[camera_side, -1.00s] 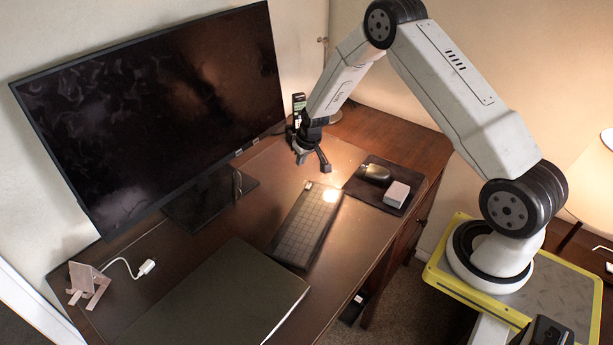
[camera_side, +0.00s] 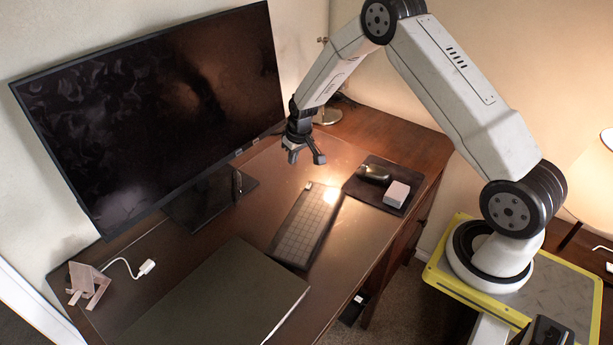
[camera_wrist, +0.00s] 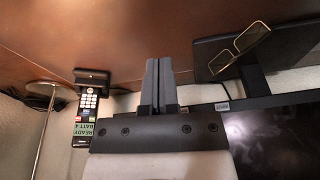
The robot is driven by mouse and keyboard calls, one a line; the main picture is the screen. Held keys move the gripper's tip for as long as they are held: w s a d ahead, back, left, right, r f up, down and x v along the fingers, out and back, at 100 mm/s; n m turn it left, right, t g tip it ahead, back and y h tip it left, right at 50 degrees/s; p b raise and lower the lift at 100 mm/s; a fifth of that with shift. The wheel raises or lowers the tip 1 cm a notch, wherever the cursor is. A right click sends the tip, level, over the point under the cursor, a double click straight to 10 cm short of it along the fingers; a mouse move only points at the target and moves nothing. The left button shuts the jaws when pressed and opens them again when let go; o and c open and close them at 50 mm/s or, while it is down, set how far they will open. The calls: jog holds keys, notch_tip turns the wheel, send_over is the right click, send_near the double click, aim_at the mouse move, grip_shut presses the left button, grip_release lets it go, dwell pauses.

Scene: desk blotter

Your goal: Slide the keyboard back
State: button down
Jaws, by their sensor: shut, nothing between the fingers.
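The keyboard (camera_side: 305,228) is dark with pale keys and lies at a slant on the desk blotter (camera_side: 240,218), between the mouse mat and a large dark flat thing. In the side view my gripper (camera_side: 306,158) hangs above the desk beyond the keyboard's far end, apart from it, near the monitor's right side. In the wrist view my gripper (camera_wrist: 159,62) has its two fingers together with nothing between them. The keyboard is out of the wrist view.
The monitor (camera_side: 150,110) stands at the back left on its base (camera_side: 208,200). A mouse (camera_side: 375,173) and white box (camera_side: 397,194) sit on a mat at right. The wrist view shows glasses (camera_wrist: 240,47) and a phone (camera_wrist: 85,117). A dark flat thing (camera_side: 215,300) lies at front.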

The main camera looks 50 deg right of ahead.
aim_at(295, 221)
jog(key=w+a+n+g, duration=0.2)
jog(key=a+g, duration=0.3)
jog(key=a, duration=0.7)
jog(key=shift+w+n, duration=0.25)
jog(key=shift+n, duration=0.45)
jog(key=shift+f, duration=0.15)
jog(key=x, duration=1)
jog(key=shift+s, duration=0.2)
jog(key=shift+s+d, duration=0.2)
jog(key=shift+s, duration=0.8)
jog(key=shift+s+d, duration=0.2)
jog(key=shift+s, duration=0.75)
jog(key=shift+s+d, duration=0.2)
jog(key=shift+s, duration=1)
jog(key=shift+s+d, duration=0.15)
jog(key=shift+s, duration=1)
jog(key=shift+w, duration=0.15)
